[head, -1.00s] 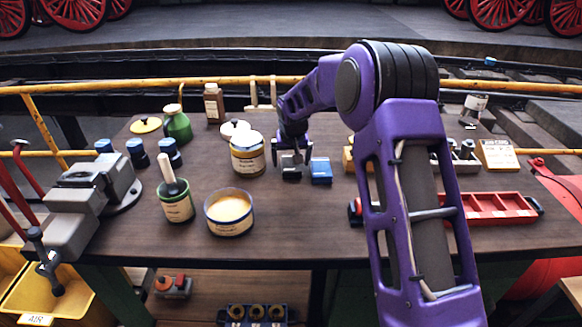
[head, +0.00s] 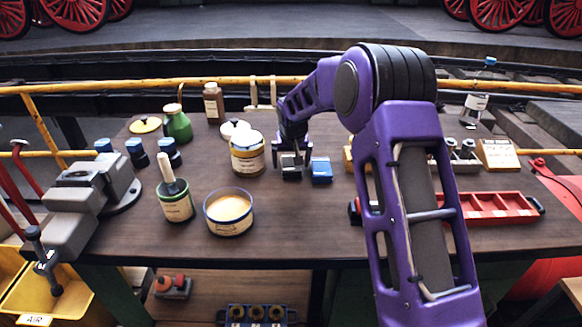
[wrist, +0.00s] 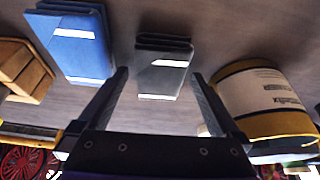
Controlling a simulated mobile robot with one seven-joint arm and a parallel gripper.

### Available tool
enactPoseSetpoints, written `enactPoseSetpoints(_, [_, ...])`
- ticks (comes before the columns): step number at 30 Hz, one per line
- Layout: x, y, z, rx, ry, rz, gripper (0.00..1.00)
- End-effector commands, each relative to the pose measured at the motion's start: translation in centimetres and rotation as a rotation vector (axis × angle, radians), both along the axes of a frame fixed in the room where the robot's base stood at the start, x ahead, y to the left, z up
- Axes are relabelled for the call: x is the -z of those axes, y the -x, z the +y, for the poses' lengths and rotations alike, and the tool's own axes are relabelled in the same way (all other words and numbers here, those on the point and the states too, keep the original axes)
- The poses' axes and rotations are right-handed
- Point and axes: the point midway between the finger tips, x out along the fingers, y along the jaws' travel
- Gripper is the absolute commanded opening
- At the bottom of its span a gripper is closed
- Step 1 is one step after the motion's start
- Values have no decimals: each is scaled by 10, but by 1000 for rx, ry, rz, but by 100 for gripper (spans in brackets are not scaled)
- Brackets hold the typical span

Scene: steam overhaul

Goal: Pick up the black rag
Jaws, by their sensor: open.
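The black rag (head: 291,173) is a small folded dark grey-black cloth with a white label, lying on the workbench. In the wrist view the black rag (wrist: 164,72) lies ahead of my gripper (wrist: 160,98), roughly centred between its two fingers. The fingers are apart with nothing between them. In the head view my gripper (head: 292,158) is just behind and above the rag, which it partly overlaps. I cannot tell the exact gap between the fingertips and the cloth.
A blue folded rag (head: 321,171) lies close on the right of the black one. A labelled tin (head: 247,158) stands close on its left. A pot with a brush (head: 176,203) and a tub of paste (head: 229,216) stand nearer. A red tray (head: 495,207) is at right.

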Motion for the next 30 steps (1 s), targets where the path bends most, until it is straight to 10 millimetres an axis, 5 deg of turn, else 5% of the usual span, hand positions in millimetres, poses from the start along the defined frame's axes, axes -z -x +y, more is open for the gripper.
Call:
enactPoseSetpoints(2, [0, 0, 0, 0, 0, 0, 100])
enactPoseSetpoints(16, [0, 0, 0, 0, 0, 0, 19])
enactPoseSetpoints(25, [-6, 0, 0, 0, 0, -1, 19])
enactPoseSetpoints(30, [-32, -1, 1, 0, -1, -5, 19])
